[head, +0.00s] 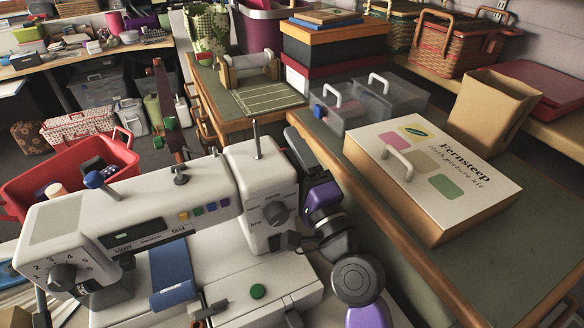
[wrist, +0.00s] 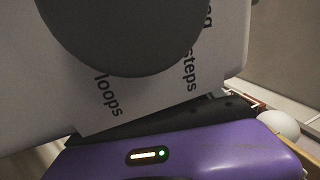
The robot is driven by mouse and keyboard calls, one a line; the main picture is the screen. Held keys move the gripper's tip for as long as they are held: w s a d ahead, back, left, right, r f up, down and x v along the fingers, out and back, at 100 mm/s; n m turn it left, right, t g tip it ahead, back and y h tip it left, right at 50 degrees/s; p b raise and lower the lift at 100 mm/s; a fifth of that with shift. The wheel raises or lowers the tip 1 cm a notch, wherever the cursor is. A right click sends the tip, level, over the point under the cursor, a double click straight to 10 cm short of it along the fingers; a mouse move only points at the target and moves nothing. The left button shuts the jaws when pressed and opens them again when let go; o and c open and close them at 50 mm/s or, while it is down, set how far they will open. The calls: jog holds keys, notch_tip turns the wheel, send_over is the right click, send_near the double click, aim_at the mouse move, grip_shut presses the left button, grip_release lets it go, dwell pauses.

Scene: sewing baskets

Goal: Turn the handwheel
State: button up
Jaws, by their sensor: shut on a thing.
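The white sewing machine (head: 185,215) stands at the front of the head view. Its dark grey handwheel (head: 301,146) is at the right end, partly hidden by the machine body and my arm. My gripper (head: 311,176), purple and black, reaches this end and is shut on the handwheel; its fingertips are mostly hidden. My purple gripper housing crosses the bottom.
A green-topped table (head: 445,255) at the right holds a picture-kit box (head: 430,185) and clear bins (head: 375,105), close to my arm. A red basket (head: 75,175) with spools is behind the machine at left. A dark front dial (head: 276,213) is near the handwheel end.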

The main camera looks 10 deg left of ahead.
dwell(0.3)
jog(key=o, duration=1.4)
jog(key=shift+b+v, duration=0.6)
jog(key=shift+v, duration=3.3)
